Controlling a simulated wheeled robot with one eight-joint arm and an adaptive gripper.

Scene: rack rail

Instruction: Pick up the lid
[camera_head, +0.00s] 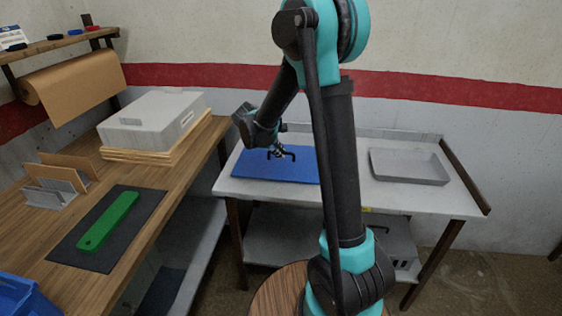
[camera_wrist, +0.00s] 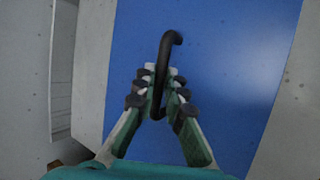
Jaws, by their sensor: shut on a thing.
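A shallow grey tray (camera_head: 410,167) is at the table's right. On the wooden bench, a green bar (camera_head: 108,221) lies on a dark mat (camera_head: 78,262). A brown paper roll (camera_head: 70,85) hangs behind.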

